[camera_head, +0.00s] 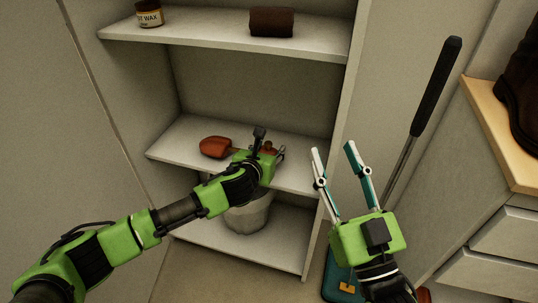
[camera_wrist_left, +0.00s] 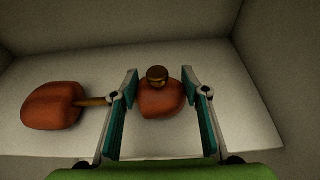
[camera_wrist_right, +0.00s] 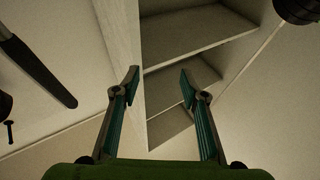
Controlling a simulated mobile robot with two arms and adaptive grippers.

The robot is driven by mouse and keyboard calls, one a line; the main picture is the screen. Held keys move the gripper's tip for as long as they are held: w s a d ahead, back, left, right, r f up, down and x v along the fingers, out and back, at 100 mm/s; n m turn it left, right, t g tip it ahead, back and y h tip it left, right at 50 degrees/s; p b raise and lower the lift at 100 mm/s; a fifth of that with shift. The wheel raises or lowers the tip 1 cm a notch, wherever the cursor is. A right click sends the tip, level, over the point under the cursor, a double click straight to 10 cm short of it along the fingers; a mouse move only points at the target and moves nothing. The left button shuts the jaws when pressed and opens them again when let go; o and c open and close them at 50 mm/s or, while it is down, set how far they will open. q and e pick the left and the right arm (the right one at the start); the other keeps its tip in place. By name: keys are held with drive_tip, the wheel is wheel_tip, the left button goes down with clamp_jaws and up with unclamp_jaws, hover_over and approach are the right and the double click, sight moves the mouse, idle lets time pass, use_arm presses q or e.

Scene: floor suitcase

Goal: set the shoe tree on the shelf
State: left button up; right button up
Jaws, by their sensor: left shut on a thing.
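The shoe tree (camera_head: 215,147) has a reddish-brown wooden toe piece, a thin rod and a heel block with a brass knob. It lies on or just above the middle board of the shelf (camera_head: 180,139); I cannot tell if it touches. In the left wrist view the toe piece (camera_wrist_left: 52,106) is at left, and the heel block (camera_wrist_left: 160,101) is between the fingers. My left gripper (camera_head: 273,150) is shut on the heel block, which its own body mostly hides in the head view. My right gripper (camera_head: 334,148) is open and empty, right of the shelf.
A wax jar (camera_head: 149,14) and a dark brown rolled item (camera_head: 271,22) stand on the upper board. A grey pot (camera_head: 247,216) stands on the lower board. A long black handle (camera_head: 437,85) leans right of the shelf. A boot (camera_head: 522,95) stands on a wooden-topped cabinet.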

use_arm(q)
drive_tip(key=shift+f, duration=0.4)
drive_tip(key=o, duration=1.4)
drive_tip(key=shift+f, duration=0.1)
drive_tip(key=shift+o, duration=0.2)
use_arm(e)
drive_tip(key=r, duration=0.1)
drive_tip(key=s+r+t, duration=0.1)
drive_tip(key=r, duration=0.1)
drive_tip(key=shift+s+t, duration=0.3)
drive_tip(key=shift+t, duration=0.1)
